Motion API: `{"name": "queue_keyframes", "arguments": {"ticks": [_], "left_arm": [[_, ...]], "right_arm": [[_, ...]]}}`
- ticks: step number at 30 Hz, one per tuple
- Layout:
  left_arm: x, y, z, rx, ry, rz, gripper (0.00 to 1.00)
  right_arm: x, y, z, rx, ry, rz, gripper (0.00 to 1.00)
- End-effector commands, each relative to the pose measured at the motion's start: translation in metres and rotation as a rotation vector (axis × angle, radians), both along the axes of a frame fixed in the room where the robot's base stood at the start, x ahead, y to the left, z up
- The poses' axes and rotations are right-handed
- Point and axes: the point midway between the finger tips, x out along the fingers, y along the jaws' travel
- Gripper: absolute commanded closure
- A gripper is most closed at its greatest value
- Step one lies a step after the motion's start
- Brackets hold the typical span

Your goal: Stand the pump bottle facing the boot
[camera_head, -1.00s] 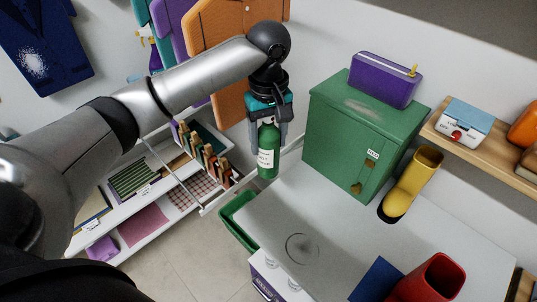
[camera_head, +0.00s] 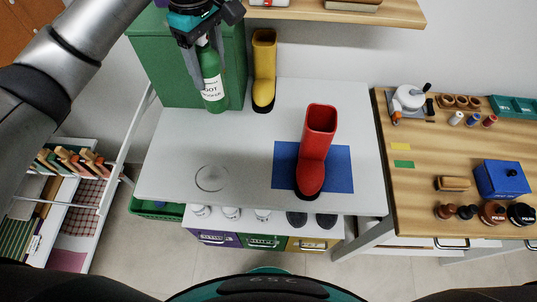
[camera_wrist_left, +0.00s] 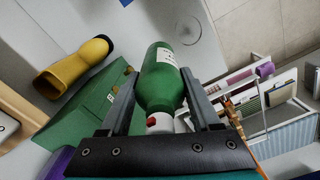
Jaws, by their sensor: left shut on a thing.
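My left gripper (camera_head: 208,62) is shut on the green pump bottle (camera_head: 212,102), with a finger on either side. The bottle hangs roughly upright in front of the green cabinet, its white label toward the head camera; its clearance above the table is hard to tell. In the left wrist view the bottle (camera_wrist_left: 160,85) shows a white collar and a small red part near the palm. The red boot (camera_head: 315,145) stands on a blue mat (camera_head: 341,170), toe toward the table's front. A yellow boot (camera_head: 264,70) stands beside the cabinet. My right gripper is out of view.
The white table (camera_head: 240,150) is clear around a faint ring mark (camera_head: 211,178). The green cabinet (camera_head: 165,75) is at the back left. A wooden bench (camera_head: 430,170) with tins, brush and blue box is to the right. A shelf (camera_head: 390,15) overhangs the back.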

Motion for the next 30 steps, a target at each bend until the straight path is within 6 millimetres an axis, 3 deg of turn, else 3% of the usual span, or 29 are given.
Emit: {"name": "queue_keyframes", "arguments": {"ticks": [4, 15, 30], "left_arm": [[-0.001, -0.002, -0.031, -0.001, 0.006, 0.004, 1.0], [-0.001, 0.0, -0.126, 0.002, 0.004, 0.004, 1.0], [-0.001, -0.001, -0.19, 0.0, 0.002, 0.002, 1.0]], "right_arm": [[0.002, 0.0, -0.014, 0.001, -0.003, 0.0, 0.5], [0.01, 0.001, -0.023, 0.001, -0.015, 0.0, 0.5], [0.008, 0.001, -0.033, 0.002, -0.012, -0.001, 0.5]]}}
